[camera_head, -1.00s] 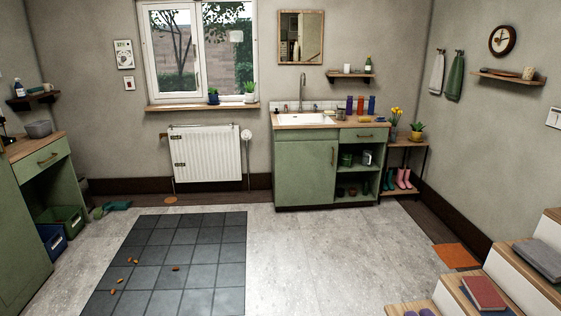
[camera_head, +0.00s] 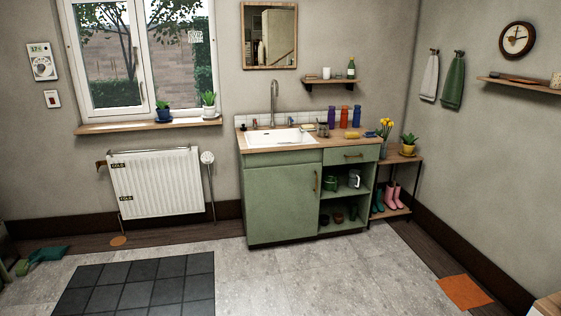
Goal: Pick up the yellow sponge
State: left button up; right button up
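The yellow sponge (camera_head: 352,135) looks like a small yellow block lying on the wooden counter (camera_head: 300,148) of the green sink cabinet, right of the white sink (camera_head: 281,138). It is across the room from me. A small blue item (camera_head: 370,134) lies just right of it, and coloured bottles stand behind it. Neither of my grippers shows in the head view.
A dark tiled mat (camera_head: 140,286) lies on the floor at the lower left. Open grey floor (camera_head: 310,275) lies in front of the cabinet. A low shelf (camera_head: 404,158) with flowers and boots stands right of it. A radiator (camera_head: 155,182) is on its left.

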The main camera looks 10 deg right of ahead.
aim_at(348, 135)
jog(key=i+z, duration=0.35)
jog(key=i, duration=0.5)
jog(key=i+j+z, duration=0.15)
jog(key=i+z, duration=0.15)
jog(key=i, duration=0.6)
jog(key=i+z, duration=0.1)
jog(key=i, duration=0.5)
